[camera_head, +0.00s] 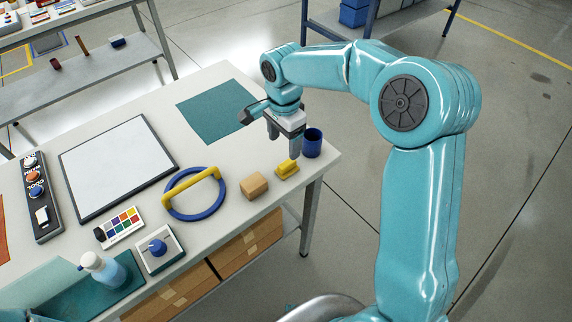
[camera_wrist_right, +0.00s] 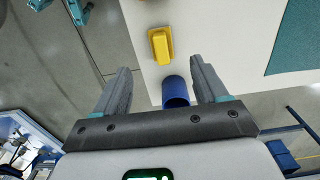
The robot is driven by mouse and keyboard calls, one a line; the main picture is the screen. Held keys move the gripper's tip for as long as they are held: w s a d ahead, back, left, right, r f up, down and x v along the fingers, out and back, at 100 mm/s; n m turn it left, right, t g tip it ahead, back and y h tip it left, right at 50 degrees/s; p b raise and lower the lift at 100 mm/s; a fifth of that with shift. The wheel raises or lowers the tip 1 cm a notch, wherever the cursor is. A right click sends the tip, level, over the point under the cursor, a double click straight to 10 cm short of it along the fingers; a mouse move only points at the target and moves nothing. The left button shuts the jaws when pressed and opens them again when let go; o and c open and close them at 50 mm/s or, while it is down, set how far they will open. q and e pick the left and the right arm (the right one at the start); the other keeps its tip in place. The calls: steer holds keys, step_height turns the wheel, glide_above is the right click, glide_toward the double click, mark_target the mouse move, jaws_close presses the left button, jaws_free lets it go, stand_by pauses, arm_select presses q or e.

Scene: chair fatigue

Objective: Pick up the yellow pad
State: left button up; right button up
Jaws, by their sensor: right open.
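The yellow pad (camera_head: 287,169) is a small block with a raised ridge. It lies on the table near its right front edge, between a tan block and a blue cup. It also shows in the wrist view (camera_wrist_right: 160,45), beyond the fingertips. My right gripper (camera_head: 283,146) points down just above and behind the pad, fingers apart. In the wrist view the right gripper (camera_wrist_right: 160,75) is open and empty, and the pad lies ahead of the gap between its fingers. My left gripper is not in view.
The blue cup (camera_head: 312,143) stands close right of the pad; in the wrist view the cup (camera_wrist_right: 175,92) shows between the fingers. The tan block (camera_head: 254,185) and a blue ring with a yellow handle (camera_head: 195,194) lie left. A teal mat (camera_head: 217,110) lies behind.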

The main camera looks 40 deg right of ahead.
glide_above(285, 163)
steer(key=f, duration=0.4)
steer(key=shift+s+a+f, duration=0.15)
steer(key=shift+s+a, duration=0.1)
steer(key=shift+s+f, duration=0.1)
steer(key=shift+f, duration=0.1)
steer(key=f, duration=0.1)
steer(key=f+p, duration=0.1)
steer(key=f, duration=0.2)
steer(key=shift+w+d+f, duration=0.25)
steer(key=shift+f, duration=0.4)
steer(key=shift+c, duration=1.3)
steer(key=c, duration=0.9)
steer(key=shift+w+r, duration=0.1)
steer(key=shift+r, duration=0.4)
steer(key=shift+c, duration=0.2)
step_height(285, 163, up, 19)
